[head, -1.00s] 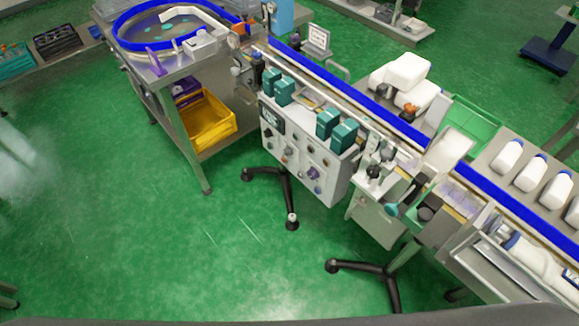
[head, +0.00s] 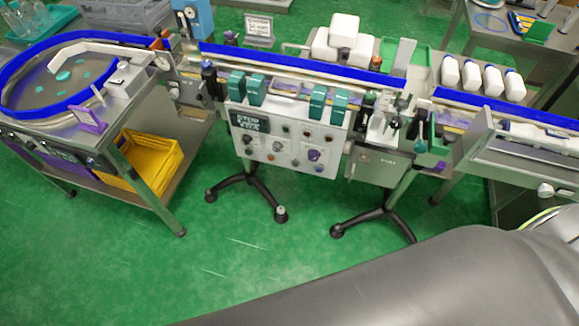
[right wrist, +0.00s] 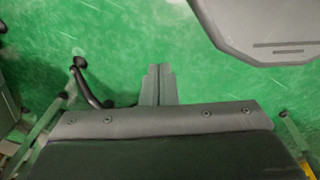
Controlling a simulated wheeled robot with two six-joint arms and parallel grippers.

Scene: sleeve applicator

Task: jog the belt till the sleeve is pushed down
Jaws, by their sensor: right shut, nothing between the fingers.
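The conveyor belt line, with its blue side rail (head: 300,66), runs across the head view. Below it hangs a light control box (head: 285,140) with a dark display, knobs and buttons; their labels are too small to read. Teal blocks (head: 319,104) stand along the belt's front edge. A metal applicator station (head: 385,128) is right of the box. I cannot make out the sleeve. My right gripper (right wrist: 157,70) shows in the right wrist view, shut and empty over the green floor, apart from the equipment. My left gripper is out of view.
A round table with a blue rim (head: 100,37) is at left, a yellow crate (head: 150,165) under it. Black stand feet (head: 280,213) spread on the floor. My grey arm fills the lower right. Floor in front is open.

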